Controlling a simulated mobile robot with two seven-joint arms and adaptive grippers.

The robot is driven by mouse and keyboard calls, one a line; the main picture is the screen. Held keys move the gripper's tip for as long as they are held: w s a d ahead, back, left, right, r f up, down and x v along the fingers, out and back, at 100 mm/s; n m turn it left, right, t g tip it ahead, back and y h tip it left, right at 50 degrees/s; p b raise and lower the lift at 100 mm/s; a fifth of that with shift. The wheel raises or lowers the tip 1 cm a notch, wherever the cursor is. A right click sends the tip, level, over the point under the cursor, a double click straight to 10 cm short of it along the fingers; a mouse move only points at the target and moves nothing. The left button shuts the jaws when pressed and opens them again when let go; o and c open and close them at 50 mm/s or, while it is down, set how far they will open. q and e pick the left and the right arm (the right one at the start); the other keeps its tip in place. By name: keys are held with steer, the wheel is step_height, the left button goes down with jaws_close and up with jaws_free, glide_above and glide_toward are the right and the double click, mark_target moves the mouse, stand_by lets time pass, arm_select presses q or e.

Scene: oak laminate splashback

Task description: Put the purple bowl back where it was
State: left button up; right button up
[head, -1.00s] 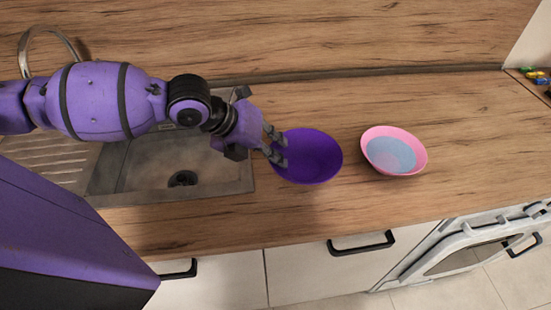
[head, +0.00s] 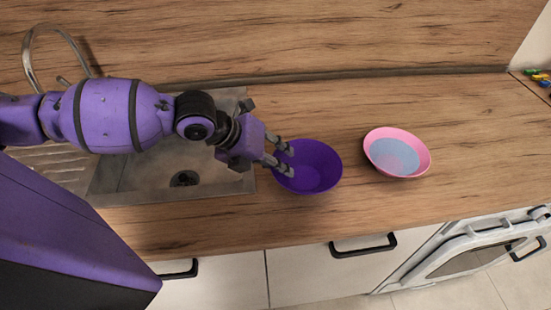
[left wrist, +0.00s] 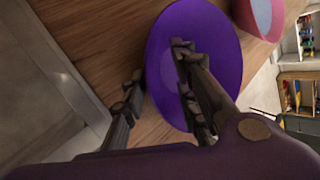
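The purple bowl (head: 318,172) is on the wooden counter, just right of the sink, and looks upright. It also shows in the left wrist view (left wrist: 220,50). My left gripper (head: 285,158) is at the bowl's left rim. In the left wrist view its fingers (left wrist: 155,75) are spread apart, one over the inside of the bowl and the other outside the rim, with a gap to the wall. My right gripper is in neither view.
A pink bowl with a blue-grey inside (head: 397,154) stands to the right of the purple bowl. The sink (head: 150,170) lies under my left arm. The counter's front edge is close, above drawers with black handles (head: 362,244).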

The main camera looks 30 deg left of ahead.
arm_select(q)
steer(key=shift+r, duration=0.25)
steer(key=p+v, duration=0.2)
steer(key=v, duration=0.9)
steer(key=shift+s+a+r+p, duration=0.2)
steer(key=shift+s+a+p, duration=0.1)
steer(key=shift+p, duration=0.1)
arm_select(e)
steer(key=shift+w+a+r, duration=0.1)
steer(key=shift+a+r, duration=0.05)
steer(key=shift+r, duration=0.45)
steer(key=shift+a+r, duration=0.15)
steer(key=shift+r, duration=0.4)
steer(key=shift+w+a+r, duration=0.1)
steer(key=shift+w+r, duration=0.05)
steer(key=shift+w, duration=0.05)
